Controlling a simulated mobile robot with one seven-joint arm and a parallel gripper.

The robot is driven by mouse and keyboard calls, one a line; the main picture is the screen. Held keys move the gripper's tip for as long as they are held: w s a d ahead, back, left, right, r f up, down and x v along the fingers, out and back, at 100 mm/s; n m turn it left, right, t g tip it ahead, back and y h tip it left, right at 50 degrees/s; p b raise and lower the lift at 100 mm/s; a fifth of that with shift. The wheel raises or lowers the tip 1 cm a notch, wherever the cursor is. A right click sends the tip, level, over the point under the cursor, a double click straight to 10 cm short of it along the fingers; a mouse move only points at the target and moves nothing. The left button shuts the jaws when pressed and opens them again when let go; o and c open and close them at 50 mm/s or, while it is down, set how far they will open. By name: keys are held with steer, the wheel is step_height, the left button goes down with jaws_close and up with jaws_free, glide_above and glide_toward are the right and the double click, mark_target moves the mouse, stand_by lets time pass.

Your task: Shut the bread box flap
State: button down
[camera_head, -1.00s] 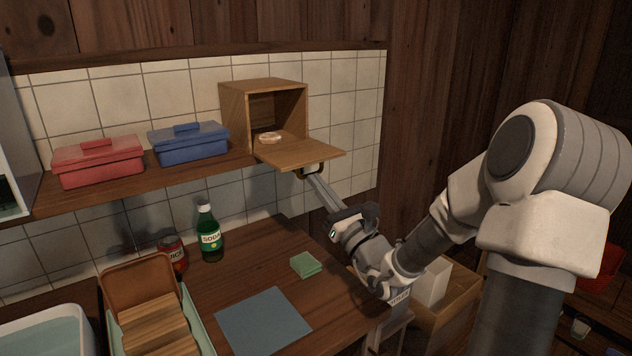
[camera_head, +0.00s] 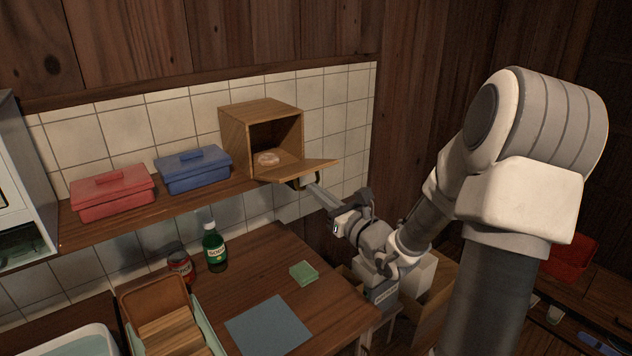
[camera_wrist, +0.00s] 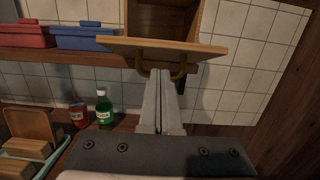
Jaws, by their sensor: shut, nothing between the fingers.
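The wooden bread box (camera_head: 257,118) stands at the right end of the wall shelf, its front open. Its flap (camera_head: 296,171) is hinged at the bottom and sticks out towards me, roughly level. In the wrist view the flap (camera_wrist: 150,46) spans above my fingers (camera_wrist: 159,80), and the handle (camera_wrist: 182,66) hangs beside the fingertips. Whether they touch the flap I cannot tell.
A red box (camera_head: 112,195) and a blue box (camera_head: 193,168) stand left on the shelf (camera_head: 160,214). Below, the counter (camera_head: 260,262) holds a green soda bottle (camera_head: 214,246), a can (camera_head: 180,267), a green sponge-like block (camera_head: 304,272) and a blue mat (camera_head: 268,322).

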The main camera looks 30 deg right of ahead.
steer(key=r+g+p, duration=0.1)
steer(key=p, duration=0.1)
steer(key=r+g+p, duration=0.1)
steer(key=r+p, duration=0.1)
steer(key=p, duration=0.1)
steer(key=r+p, duration=0.2)
steer(key=shift+w+a+g+h+p, duration=0.1)
steer(key=shift+w+g+h+p, duration=0.2)
steer(key=shift+w+g+p, duration=0.1)
step_height(320, 180, up, 7)
steer(key=g+p, duration=0.2)
steer(key=p, duration=0.2)
glide_above(310, 169)
steer(key=w, duration=0.4)
steer(key=shift+w+a, duration=0.15)
steer(key=shift+a, duration=0.3)
steer(key=shift+w+a+r, duration=0.1)
steer(key=shift+w+r, duration=0.35)
steer(key=shift+w, duration=0.2)
